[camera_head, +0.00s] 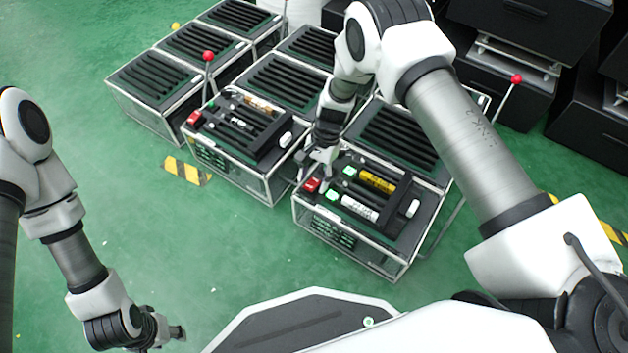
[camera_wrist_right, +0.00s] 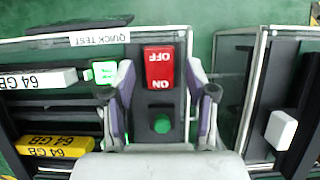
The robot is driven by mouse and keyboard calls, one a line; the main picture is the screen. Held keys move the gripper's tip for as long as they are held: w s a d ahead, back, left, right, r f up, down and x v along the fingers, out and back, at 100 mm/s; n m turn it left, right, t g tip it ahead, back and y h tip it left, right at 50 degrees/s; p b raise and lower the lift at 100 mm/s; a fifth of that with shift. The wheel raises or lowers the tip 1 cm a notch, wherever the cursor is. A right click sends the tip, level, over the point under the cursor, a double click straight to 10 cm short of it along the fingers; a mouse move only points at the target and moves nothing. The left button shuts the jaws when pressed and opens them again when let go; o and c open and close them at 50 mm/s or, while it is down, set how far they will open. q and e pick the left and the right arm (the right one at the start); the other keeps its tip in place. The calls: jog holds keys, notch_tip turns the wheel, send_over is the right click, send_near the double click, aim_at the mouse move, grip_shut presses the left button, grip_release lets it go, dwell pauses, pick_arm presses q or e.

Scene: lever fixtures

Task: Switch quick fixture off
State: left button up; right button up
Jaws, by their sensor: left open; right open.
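The quick test fixture (camera_head: 365,205) is the right-hand front unit in the head view. Its red OFF/ON rocker switch (camera_head: 311,185) is at its left corner. In the right wrist view the red switch (camera_wrist_right: 159,68) fills the middle, with the label "QUICK TEST" (camera_wrist_right: 99,37) beside it. My right gripper (camera_head: 314,172) is open over that corner. In the wrist view its fingers (camera_wrist_right: 160,85) stand on either side of the switch; I cannot tell whether they touch it. A small green light (camera_wrist_right: 104,72) glows next to the switch. My left gripper (camera_head: 172,333) is open and empty above the floor, low left.
A white 64 GB stick (camera_head: 360,207) and a yellow one (camera_head: 377,181) lie in the fixture's slots. A similar fixture (camera_head: 240,135) with its own red switch (camera_head: 195,118) stands to the left. Red-knobbed levers (camera_head: 516,79) rise behind.

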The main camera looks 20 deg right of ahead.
grip_shut()
jog(key=shift+r, duration=0.1)
